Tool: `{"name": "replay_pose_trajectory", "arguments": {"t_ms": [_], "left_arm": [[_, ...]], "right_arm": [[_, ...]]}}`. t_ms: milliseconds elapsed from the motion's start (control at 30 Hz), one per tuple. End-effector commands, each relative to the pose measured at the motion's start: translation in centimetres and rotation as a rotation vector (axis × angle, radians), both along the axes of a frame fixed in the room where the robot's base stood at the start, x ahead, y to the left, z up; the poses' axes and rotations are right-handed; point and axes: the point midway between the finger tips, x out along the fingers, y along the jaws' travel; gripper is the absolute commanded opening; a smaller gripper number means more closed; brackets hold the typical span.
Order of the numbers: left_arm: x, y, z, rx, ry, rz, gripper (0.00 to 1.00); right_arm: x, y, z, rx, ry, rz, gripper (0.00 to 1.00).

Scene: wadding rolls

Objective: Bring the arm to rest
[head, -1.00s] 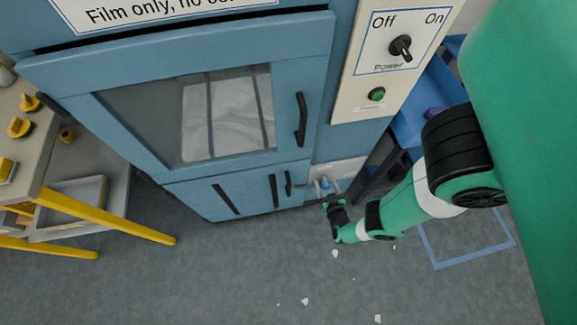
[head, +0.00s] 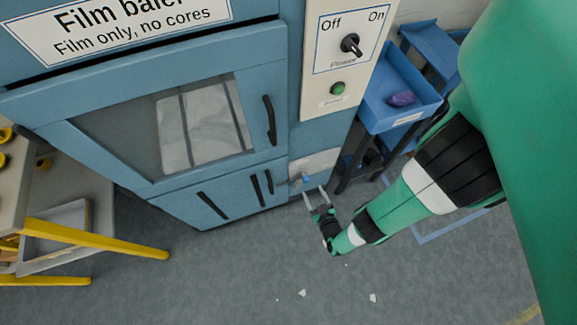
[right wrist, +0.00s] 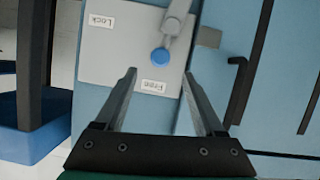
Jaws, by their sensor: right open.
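My right gripper (head: 316,198) is open and empty, low in front of the blue film baler (head: 205,118). In the right wrist view its two fingers (right wrist: 160,98) point at a pale plate with labels reading "Lock" and "Free". A grey lever with a blue knob (right wrist: 160,55) is on that plate, its knob just above the "Free" label. The knob lies beyond the fingertips and between their lines, apparently not touched. In the head view the plate (head: 318,163) is at the baler's lower right. My left gripper is not in view.
A power panel (head: 345,50) with a knob and green button is above the plate. A blue rack with a tray (head: 415,108) holding a purple item stands at right. A yellow-legged bench (head: 105,240) is at left. White scraps lie on open grey floor (head: 230,275).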

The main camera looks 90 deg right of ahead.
Motion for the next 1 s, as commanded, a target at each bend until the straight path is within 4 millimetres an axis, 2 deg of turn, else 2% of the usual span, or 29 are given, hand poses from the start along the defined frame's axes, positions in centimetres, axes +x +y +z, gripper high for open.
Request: {"name": "replay_pose_trajectory", "arguments": {"t_ms": [467, 567, 667, 767, 800, 867, 900, 967, 1000], "left_arm": [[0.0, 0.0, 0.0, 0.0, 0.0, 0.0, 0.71], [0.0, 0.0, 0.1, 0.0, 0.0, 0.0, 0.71], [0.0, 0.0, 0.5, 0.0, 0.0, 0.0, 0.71], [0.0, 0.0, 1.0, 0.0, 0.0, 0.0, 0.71], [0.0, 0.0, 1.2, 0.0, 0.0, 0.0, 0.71], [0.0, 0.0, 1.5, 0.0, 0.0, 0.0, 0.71], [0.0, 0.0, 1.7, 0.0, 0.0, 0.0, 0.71], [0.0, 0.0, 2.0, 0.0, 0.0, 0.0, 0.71], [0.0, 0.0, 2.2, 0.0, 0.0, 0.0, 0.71]], "right_arm": [[0.0, 0.0, 0.0, 0.001, 0.0, 0.0, 0.71], [1.2, 0.8, -0.1, 0.027, -0.024, 0.012, 0.71], [4.9, 3.2, 0.0, 0.109, -0.098, 0.058, 0.71], [11.2, 7.3, 0.9, 0.234, -0.219, 0.139, 0.71], [14.1, 9.2, 1.8, 0.287, -0.276, 0.181, 0.71], [18.4, 12.0, 3.6, 0.361, -0.361, 0.247, 0.71], [21.2, 13.8, 5.1, 0.404, -0.416, 0.294, 0.71], [25.2, 16.3, 7.9, 0.464, -0.5, 0.364, 0.71], [27.6, 17.9, 10.0, 0.496, -0.553, 0.415, 0.71]]}}
